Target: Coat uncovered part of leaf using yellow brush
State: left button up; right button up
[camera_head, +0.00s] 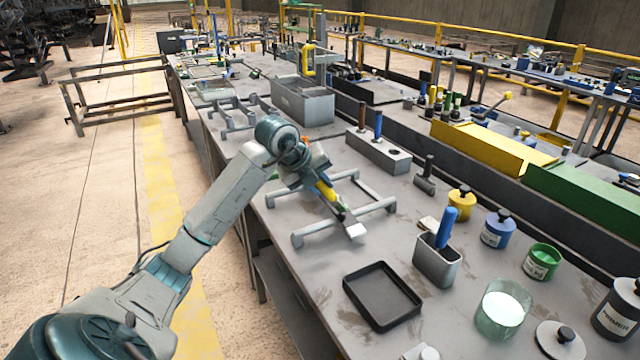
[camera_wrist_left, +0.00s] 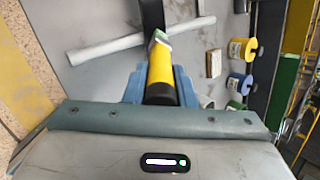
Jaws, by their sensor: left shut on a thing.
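My left gripper (camera_head: 312,174) is shut on the yellow brush (camera_head: 326,191), over the near grey rack (camera_head: 375,217). In the left wrist view, the brush's yellow handle (camera_wrist_left: 160,72) stands between the blue fingers (camera_wrist_left: 155,88), with a pale and green end beyond it. A dark strip with a pale end (camera_head: 355,230) shows past the brush and across the rack's front bar. The strip, seen also in the left wrist view (camera_wrist_left: 152,14), may be the leaf. I cannot tell whether the brush touches it. My right gripper is not in view.
A black tray (camera_head: 382,318), a grey holder with a blue-handled tool (camera_head: 437,268) and an open jar of white liquid (camera_head: 502,308) stand at the front right. Yellow (camera_head: 460,202), blue (camera_head: 496,230) and green (camera_head: 541,261) pots line the right. A grey block (camera_head: 378,152) stands behind.

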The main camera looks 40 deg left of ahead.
pick_arm(q)
jog(key=shift+d+f, duration=0.1)
jog(key=shift+s+d+f, duration=0.1)
jog(key=shift+s+d, duration=0.15)
jog(key=shift+d, duration=0.3)
jog(key=shift+s+d+f, duration=0.1)
jog(key=shift+s+d, duration=0.1)
jog(key=shift+d, duration=0.3)
dwell(1.4)
